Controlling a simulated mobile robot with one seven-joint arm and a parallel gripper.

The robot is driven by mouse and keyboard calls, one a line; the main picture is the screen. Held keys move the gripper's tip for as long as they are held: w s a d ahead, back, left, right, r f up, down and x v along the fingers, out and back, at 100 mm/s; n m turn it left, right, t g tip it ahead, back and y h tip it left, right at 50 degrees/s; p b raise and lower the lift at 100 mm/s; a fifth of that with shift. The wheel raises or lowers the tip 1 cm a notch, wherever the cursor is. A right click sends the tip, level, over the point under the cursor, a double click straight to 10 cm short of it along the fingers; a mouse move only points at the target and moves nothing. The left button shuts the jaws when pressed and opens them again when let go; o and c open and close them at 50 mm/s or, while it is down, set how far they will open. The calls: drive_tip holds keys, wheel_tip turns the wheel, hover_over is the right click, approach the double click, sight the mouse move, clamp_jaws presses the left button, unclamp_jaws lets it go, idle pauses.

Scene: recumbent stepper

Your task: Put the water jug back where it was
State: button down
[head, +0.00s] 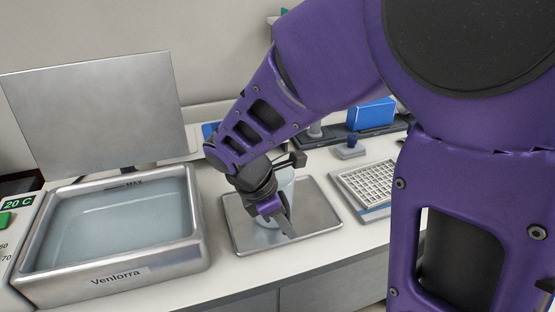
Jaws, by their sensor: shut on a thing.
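A translucent pale jug (287,180), probably the water jug, is at the metal tray (318,213), mostly hidden behind my gripper. My gripper (284,226) points down over the left part of the tray and is shut on the jug. Where on the jug the fingers hold is hidden by the wrist. The jug looks upright. I cannot tell whether its base touches the tray.
A water bath (199,258) labelled Venlorra, full of water, stands left of the tray, with a grey panel (95,110) behind it. A rack of small white pieces (370,187) is at the right. A blue box (372,114) stands behind. The tray's right part is bare.

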drive_tip(key=shift+f, duration=0.15)
drive_tip(key=c, duration=0.8)
unclamp_jaws()
drive_tip(key=p+v, duration=0.2)
drive_tip(key=v, duration=1)
drive_tip(key=shift+r+p, duration=0.2)
drive_tip(key=shift+p, duration=0.2)
